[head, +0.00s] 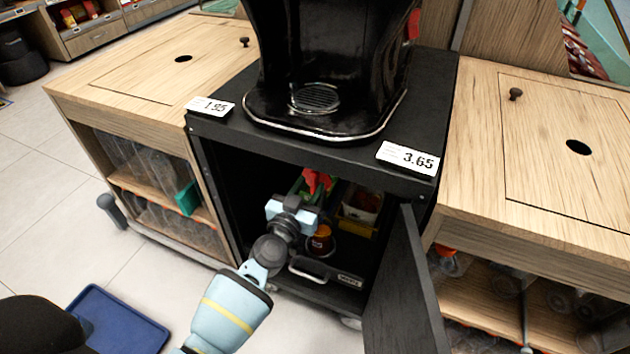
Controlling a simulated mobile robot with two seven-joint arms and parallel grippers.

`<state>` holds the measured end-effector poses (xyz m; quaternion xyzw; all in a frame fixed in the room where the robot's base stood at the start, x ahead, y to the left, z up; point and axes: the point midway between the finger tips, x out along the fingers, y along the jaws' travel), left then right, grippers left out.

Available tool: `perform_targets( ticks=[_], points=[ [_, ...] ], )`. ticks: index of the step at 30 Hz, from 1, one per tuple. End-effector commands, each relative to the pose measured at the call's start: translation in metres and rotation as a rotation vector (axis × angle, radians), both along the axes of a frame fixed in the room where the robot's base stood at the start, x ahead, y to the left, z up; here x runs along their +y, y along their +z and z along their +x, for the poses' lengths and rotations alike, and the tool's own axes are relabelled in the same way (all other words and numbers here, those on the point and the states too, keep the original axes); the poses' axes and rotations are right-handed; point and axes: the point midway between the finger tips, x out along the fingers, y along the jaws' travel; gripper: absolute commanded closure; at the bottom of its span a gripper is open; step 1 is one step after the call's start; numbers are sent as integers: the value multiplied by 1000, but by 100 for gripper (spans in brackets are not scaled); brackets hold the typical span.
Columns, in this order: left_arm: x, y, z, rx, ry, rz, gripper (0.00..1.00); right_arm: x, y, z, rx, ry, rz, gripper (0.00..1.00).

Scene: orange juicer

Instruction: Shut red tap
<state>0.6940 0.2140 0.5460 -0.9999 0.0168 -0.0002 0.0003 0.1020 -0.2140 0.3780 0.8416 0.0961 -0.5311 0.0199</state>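The red tap (315,180) shows as a small bright red shape inside the open black cabinet, under the juicer. Its lower part is hidden behind my gripper, so its handle position cannot be made out. My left gripper (296,203) reaches into the cabinet from below, just in front of and below the red shape. I cannot tell whether they touch. Its fingers point away from the camera, and their gap is not clear. My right gripper is not in view.
The black juicer (325,60) stands on the cabinet top (437,95). The cabinet door (405,290) hangs open at the right. An orange-brown round container (320,242) and a yellow-sided box (358,210) are inside. Wooden counters flank the cabinet. A blue tray (120,325) lies on the floor.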

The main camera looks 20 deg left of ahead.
Motion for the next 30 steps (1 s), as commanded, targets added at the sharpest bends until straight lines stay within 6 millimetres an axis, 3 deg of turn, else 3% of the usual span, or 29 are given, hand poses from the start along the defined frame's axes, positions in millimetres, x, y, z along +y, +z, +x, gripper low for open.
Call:
perform_targets(
  ticks=[3, 9, 19, 27, 30],
  points=[
    [0, -2, 17, 1, 1, -1, 65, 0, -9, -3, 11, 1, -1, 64],
    [-1, -2, 33, 2, 0, -1, 65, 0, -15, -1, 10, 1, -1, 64],
    [-1, 0, 36, 1, 0, -1, 65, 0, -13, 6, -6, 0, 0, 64],
    [-1, 0, 36, 1, 0, -1, 100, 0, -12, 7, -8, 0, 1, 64],
    [-1, 0, 35, 1, 0, 0, 100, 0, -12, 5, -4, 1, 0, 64]
  ],
)
